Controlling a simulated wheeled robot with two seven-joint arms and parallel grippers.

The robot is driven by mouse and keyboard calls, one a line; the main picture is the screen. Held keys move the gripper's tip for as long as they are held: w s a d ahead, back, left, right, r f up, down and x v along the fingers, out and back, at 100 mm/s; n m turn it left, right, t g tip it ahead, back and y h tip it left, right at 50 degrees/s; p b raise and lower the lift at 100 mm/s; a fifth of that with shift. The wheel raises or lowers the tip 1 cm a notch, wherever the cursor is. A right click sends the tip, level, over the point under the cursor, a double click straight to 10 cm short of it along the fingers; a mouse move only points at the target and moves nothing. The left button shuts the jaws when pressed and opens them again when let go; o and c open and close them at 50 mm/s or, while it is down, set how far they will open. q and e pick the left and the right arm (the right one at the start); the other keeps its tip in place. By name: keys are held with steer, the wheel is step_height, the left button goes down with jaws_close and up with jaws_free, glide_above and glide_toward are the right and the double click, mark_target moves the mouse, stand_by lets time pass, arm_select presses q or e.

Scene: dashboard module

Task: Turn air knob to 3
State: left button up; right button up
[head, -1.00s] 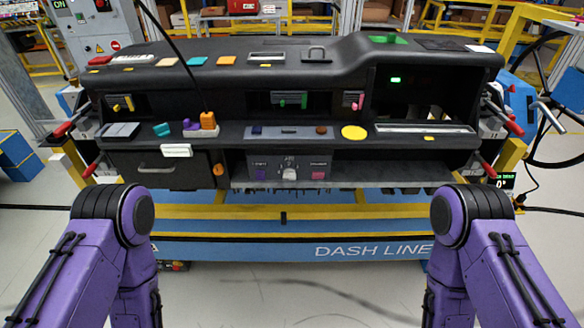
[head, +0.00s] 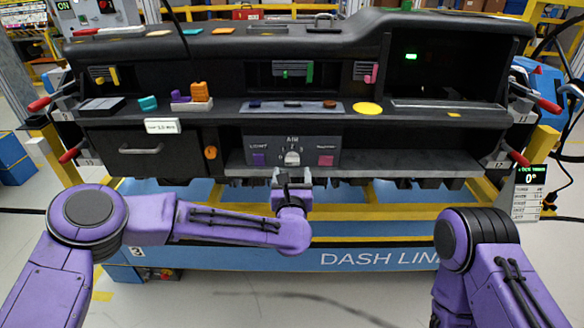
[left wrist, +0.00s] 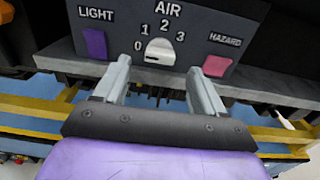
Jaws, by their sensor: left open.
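The white air knob (head: 292,158) sits on the dark control panel (head: 270,147) under the AIR label, with the numbers 0 to 3 around it. It also shows in the left wrist view (left wrist: 160,51), with a small dark mark low on its left side, toward the 0. My left gripper (head: 294,181) is just in front of and below the knob. In the left wrist view my left gripper (left wrist: 158,68) is open, its fingers spread on either side of the knob and apart from it. My right gripper is out of view; only my right arm shows.
A purple LIGHT button (left wrist: 95,43) is left of the knob and a pink HAZARD button (left wrist: 217,66) right of it. A grey ledge (head: 400,170) runs below the panel. A drawer (head: 140,150) with a handle is to the left.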

mark_target(293, 164)
arm_select(q)
steer(key=w, duration=0.4)
steer(key=shift+w, duration=0.25)
steer(key=c, duration=1.1)
steer(key=shift+o, duration=0.2)
steer(key=shift+f, duration=0.1)
steer(key=shift+m, duration=0.3)
steer(key=shift+m+b, duration=0.6)
steer(key=shift+m, duration=0.6)
steer(key=shift+d+m+b, duration=0.1)
steer(key=shift+m+b, duration=0.25)
steer(key=shift+m, duration=1.55)
steer(key=o, duration=1.1)
steer(key=shift+c, duration=0.2)
